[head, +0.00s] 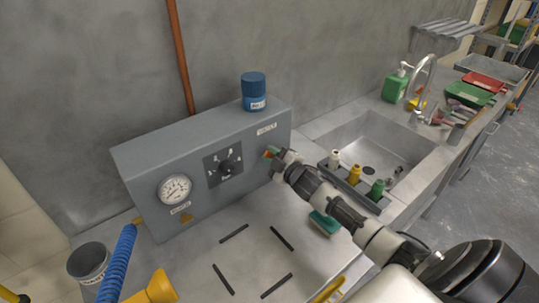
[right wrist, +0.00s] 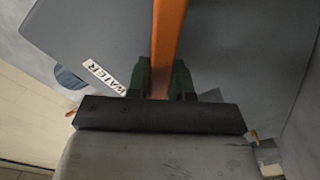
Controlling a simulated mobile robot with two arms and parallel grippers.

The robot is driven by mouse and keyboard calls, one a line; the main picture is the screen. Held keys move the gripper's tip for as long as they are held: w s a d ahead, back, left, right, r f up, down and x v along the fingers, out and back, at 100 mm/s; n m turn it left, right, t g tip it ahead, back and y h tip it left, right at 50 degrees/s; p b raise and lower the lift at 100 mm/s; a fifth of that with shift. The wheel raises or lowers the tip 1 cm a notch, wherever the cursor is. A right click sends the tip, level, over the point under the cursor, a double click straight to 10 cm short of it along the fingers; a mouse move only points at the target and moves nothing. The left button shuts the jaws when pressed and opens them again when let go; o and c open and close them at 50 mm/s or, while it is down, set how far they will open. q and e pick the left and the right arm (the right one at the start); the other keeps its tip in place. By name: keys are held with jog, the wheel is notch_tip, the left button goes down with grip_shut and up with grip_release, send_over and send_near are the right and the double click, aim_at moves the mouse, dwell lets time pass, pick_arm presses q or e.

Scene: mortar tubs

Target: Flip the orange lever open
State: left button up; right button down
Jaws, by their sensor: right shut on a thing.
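The orange lever (right wrist: 168,40) runs up the right wrist view from between my right gripper's fingers. In the head view only a small bit of it (head: 269,151) shows at the right end of the grey control box (head: 222,185). My right gripper (head: 275,155) is at that end of the box. In the right wrist view the dark green fingers of the gripper (right wrist: 160,82) are shut on the lever, one on each side. A "WATER" label (right wrist: 104,77) is left of the lever. The lever's pivot is hidden. My left gripper is not in view.
A sink (head: 345,129) with a rack of bottles (head: 373,199) lies to the right. A green sponge (head: 325,223) is near my right arm. A bucket (head: 89,262) stands left.

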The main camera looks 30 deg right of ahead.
aim_at(278, 137)
jog(key=m, duration=0.1)
jog(key=d+r+m+p, duration=0.1)
jog(key=m, duration=0.1)
jog(key=shift+r, duration=0.15)
jog(key=m, duration=0.1)
jog(key=d+m, duration=0.1)
jog(key=shift+w+d+r+m+p, duration=0.1)
jog(key=shift+d+r+m+p, duration=0.1)
jog(key=shift+r+m+p, duration=0.2)
jog(key=m, duration=0.1)
jog(key=d+m, duration=0.1)
jog(key=m, duration=0.1)
jog(key=shift+d+r, duration=0.15)
jog(key=shift+d, duration=0.1)
jog(key=shift+w+d+m, duration=0.1)
jog(key=shift+d+m, duration=0.4)
jog(key=shift+m, duration=0.5)
jog(key=c, duration=1)
grip_release()
jog(key=shift+d, duration=0.1)
jog(key=shift+s, duration=0.6)
jog(key=s+b, duration=0.2)
jog(key=s, duration=0.7)
jog(key=shift+s+d, duration=0.3)
jog(key=shift+d, duration=0.1)
